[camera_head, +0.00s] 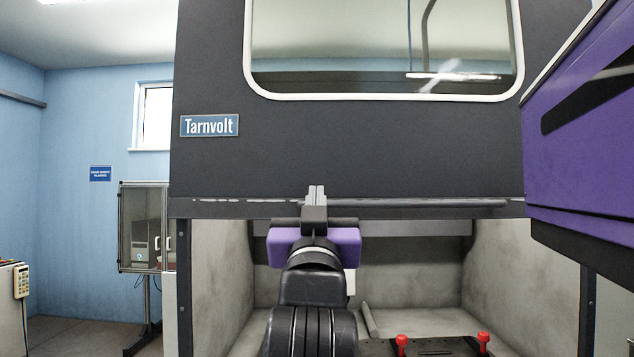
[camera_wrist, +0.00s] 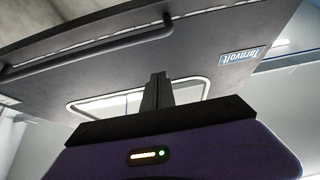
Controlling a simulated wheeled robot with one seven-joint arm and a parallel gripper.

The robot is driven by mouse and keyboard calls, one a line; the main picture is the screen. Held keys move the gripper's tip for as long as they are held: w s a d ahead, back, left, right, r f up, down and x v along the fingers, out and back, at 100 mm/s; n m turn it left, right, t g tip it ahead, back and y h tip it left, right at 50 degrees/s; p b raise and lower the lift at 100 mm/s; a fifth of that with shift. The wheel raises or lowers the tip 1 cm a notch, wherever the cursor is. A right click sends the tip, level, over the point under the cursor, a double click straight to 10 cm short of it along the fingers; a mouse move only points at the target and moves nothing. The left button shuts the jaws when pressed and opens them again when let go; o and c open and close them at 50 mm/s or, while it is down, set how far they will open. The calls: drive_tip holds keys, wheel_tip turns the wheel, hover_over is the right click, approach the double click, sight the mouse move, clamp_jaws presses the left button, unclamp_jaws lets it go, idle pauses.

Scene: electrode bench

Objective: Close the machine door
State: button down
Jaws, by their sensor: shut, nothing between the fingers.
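The machine door (camera_head: 370,150) is a dark grey panel with a white-framed window and a blue "Tarnvolt" label. It is part-way up, and the machine's pale interior (camera_head: 415,275) shows open beneath its lower edge. A dark bar handle (camera_head: 430,203) runs along that lower edge. My gripper (camera_head: 316,193) is shut and empty, its fingertips pointing up in front of the lower edge, by the handle's left part. In the wrist view my gripper (camera_wrist: 157,92) points at the door (camera_wrist: 205,65), with the handle (camera_wrist: 90,50) to the upper left. I cannot tell whether the fingers touch the door.
Inside the machine is a dark fixture with two red knobs (camera_head: 402,341). A purple and black part (camera_head: 590,120) fills the right side of the head view. A glass-fronted cabinet (camera_head: 143,227) stands at the left, and a keypad device (camera_head: 20,281) is at the far left.

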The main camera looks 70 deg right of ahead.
drive_tip(key=p+x, duration=0.8)
drive_tip(key=shift+w+d+f, duration=0.1)
drive_tip(key=shift+f, duration=2.05)
drive_tip(key=shift+f, duration=0.1)
